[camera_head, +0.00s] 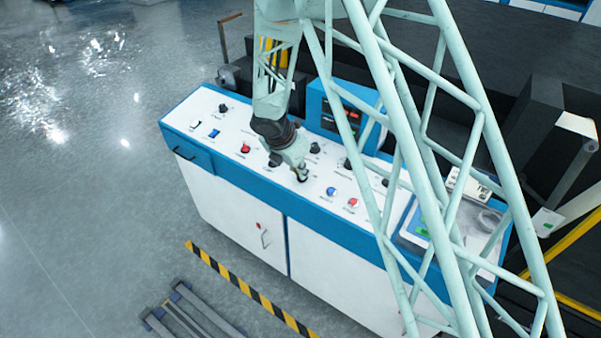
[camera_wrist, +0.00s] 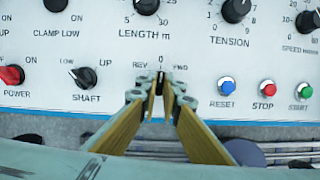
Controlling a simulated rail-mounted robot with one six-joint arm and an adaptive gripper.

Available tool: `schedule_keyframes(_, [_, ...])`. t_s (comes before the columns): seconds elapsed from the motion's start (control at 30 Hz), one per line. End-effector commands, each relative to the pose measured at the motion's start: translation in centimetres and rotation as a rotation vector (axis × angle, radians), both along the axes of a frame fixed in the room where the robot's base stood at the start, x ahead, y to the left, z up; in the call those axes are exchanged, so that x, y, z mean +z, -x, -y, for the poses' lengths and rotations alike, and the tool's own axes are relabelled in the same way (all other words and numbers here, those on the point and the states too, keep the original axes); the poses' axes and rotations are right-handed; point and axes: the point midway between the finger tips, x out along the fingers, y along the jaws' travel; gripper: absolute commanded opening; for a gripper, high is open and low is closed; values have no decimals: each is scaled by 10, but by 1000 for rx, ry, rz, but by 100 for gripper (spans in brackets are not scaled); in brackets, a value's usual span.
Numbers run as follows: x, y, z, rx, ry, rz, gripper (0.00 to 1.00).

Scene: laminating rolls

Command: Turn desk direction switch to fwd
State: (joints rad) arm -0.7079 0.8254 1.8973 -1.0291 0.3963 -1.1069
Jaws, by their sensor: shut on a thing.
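The direction switch (camera_wrist: 160,77) is a small black knob on the white control desk (camera_head: 225,122). Its labels read REV at the left, 0 at the top and FWD at the right in the wrist view. My gripper (camera_wrist: 160,98) is shut on the knob, with its tan-padded fingers on either side. Only the top of the knob shows between the fingertips, and it seems to point up toward 0. In the head view my gripper (camera_head: 302,176) reaches down onto the desk top, and its fingers mostly hide the switch.
The black SHAFT knob (camera_wrist: 85,77) and red POWER switch (camera_wrist: 12,75) lie to the left. Blue RESET (camera_wrist: 227,88), red STOP (camera_wrist: 267,88) and green START (camera_wrist: 303,91) buttons lie to the right. LENGTH (camera_wrist: 147,5) and TENSION (camera_wrist: 236,9) knobs are behind. A blue display box (camera_head: 316,101) stands at the back.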

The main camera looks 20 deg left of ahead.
Motion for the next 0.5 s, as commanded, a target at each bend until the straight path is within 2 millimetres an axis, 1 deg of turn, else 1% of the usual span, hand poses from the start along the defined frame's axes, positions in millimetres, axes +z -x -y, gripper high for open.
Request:
schedule_keyframes(0.03, [-3,0,0,-24,-4,-1,0])
schedule_keyframes(0.27, [-4,0,0,-176,-28,7,0])
schedule_keyframes(0.5, [-4,0,0,-380,-64,17,0])
